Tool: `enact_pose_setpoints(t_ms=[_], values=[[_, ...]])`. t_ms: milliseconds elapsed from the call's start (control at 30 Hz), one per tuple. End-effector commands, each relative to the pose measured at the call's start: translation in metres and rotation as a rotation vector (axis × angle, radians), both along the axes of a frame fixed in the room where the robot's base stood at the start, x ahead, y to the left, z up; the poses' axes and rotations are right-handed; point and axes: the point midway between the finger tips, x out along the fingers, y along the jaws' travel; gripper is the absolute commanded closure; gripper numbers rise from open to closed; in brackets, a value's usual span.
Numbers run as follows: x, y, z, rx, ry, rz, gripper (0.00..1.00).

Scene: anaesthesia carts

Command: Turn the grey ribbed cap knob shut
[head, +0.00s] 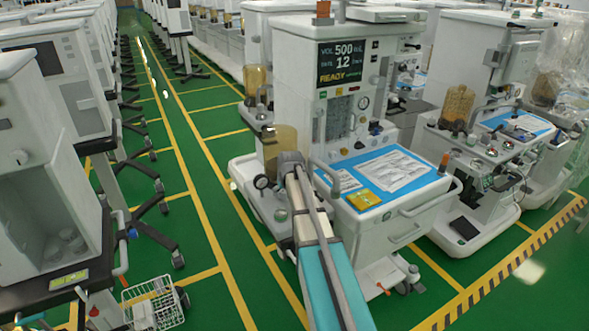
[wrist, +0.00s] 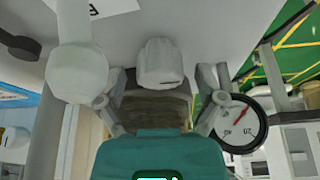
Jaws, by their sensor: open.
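The grey ribbed cap knob (wrist: 160,63) shows in the wrist view as a pale, rounded cap with ridged sides on the machine's light panel. My gripper (wrist: 160,88) is open, with one finger on each side just below the knob in the picture. No finger clearly touches it. In the head view my gripper (head: 290,160) is at the left side of the anaesthesia cart (head: 292,60), beside an amber canister (head: 275,150). The knob is not discernible there, and my arm covers part of that side.
A round pressure gauge (wrist: 240,123) sits close to the right finger in the wrist view. A larger white cylinder (wrist: 77,70) is close to the left finger. In the head view, the cart's blue-topped work surface (head: 375,180) lies right of my arm.

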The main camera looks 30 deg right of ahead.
Motion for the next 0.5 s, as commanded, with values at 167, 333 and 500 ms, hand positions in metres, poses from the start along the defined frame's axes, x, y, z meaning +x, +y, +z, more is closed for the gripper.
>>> enact_pose_setpoints(t_ms=[167, 333, 500], values=[[0.0001, -0.0001, -0.0001, 0.001, 0.001, 0.098, 0.12], [0.0003, -0.0006, -0.0001, 0.001, 0.001, 0.191, 0.12], [0.0003, -0.0007, -0.0001, 0.000, 0.001, 0.288, 0.12]])
